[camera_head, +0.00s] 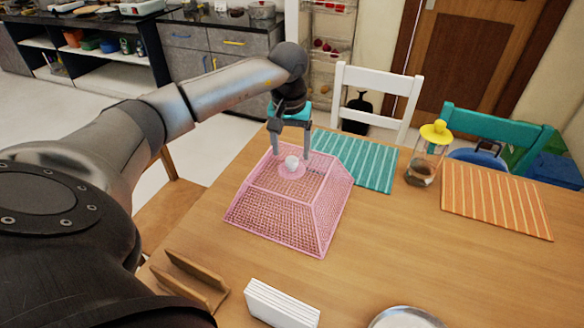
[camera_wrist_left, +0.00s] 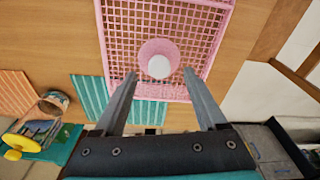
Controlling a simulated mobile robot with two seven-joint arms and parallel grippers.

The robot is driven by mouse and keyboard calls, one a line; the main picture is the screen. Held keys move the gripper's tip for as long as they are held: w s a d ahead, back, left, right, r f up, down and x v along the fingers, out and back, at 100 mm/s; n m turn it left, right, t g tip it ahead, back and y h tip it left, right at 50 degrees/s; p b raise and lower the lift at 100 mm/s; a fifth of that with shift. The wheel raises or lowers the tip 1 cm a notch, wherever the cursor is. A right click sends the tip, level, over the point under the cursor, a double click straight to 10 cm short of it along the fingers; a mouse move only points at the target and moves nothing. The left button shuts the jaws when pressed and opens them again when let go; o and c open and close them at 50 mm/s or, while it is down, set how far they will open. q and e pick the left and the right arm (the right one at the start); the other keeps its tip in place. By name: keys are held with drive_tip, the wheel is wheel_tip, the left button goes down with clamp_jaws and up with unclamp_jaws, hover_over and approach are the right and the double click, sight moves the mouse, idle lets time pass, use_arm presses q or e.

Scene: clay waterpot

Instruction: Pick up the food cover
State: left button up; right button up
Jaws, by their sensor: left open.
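The pink mesh food cover (camera_head: 290,205) stands on the wooden table, with a white knob (camera_head: 292,162) on a pink round base at its top. My left gripper (camera_head: 292,155) is open, with its fingers pointing down at the top of the cover, one on each side of the knob. In the left wrist view, the knob (camera_wrist_left: 159,67) shows between the two fingertips (camera_wrist_left: 160,74), with space on both sides. I cannot tell whether the fingertips touch the cover's top. My right gripper is not in view.
A teal striped placemat (camera_head: 365,160) lies behind the cover. A glass jar with a yellow top (camera_head: 424,160) and an orange placemat (camera_head: 495,202) are to the right. A wooden holder (camera_head: 190,280), a white slatted item (camera_head: 281,303) and a plate (camera_head: 405,318) are at the front.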

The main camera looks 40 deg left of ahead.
sight(292, 159)
use_arm(q)
drive_tip(key=f, duration=0.3)
drive_tip(key=shift+w+a, duration=0.1)
drive_tip(key=shift+w, duration=0.15)
clamp_jaws()
idle(1.1)
